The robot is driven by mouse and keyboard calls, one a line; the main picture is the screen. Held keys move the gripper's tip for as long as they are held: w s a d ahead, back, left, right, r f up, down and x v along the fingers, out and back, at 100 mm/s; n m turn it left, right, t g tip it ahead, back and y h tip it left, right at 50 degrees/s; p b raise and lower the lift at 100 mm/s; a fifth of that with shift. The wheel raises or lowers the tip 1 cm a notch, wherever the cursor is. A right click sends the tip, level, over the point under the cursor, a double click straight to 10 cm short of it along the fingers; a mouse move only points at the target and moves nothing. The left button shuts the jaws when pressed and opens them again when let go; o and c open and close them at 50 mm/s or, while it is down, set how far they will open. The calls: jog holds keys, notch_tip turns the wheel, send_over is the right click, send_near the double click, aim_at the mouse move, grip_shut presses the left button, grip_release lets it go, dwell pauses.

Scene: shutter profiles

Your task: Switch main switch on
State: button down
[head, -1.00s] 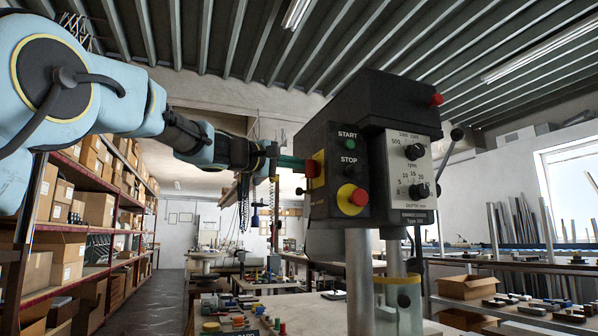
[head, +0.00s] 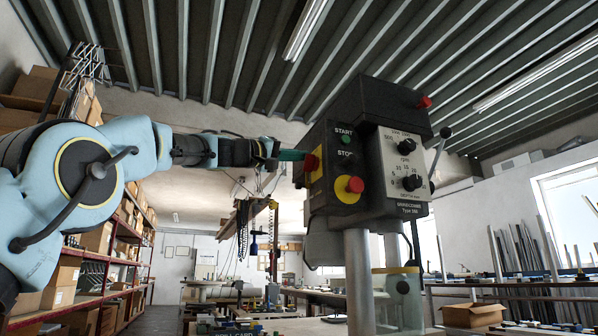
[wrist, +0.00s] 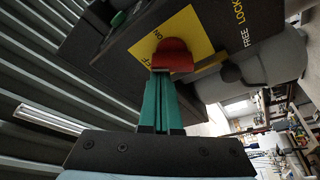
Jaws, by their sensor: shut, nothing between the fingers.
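The main switch is a red knob (head: 311,163) on a yellow plate on the left side of the dark drill head (head: 365,150). In the wrist view the red knob (wrist: 172,55) sits on the yellow plate (wrist: 185,35), with "ON" lettering and part of another word beside it. My gripper (head: 300,155) reaches it from the left. In the wrist view its green fingers (wrist: 161,76) are shut together, with the tips at the knob's near lower edge. The knob is not between them. I cannot tell whether the tips touch it.
The drill's front carries a green start button (head: 346,139), a red stop knob on yellow (head: 355,185) and two black dials (head: 407,147). Grey columns (head: 359,270) stand below. Shelves with boxes (head: 62,275) are at left. A cardboard box (head: 472,315) is at lower right.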

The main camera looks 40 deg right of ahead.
jog(key=m+g+b, duration=0.1)
jog(key=m, duration=0.2)
jog(key=m+g+b, duration=0.1)
jog(key=m, duration=0.2)
jog(key=s+m+g+b, duration=0.1)
jog(key=m+b, duration=0.1)
jog(key=m, duration=0.1)
jog(key=shift+s+a+f+g, duration=0.1)
jog(key=shift+a+f+g, duration=0.1)
jog(key=shift+g, duration=0.2)
jog(key=shift+r, duration=0.1)
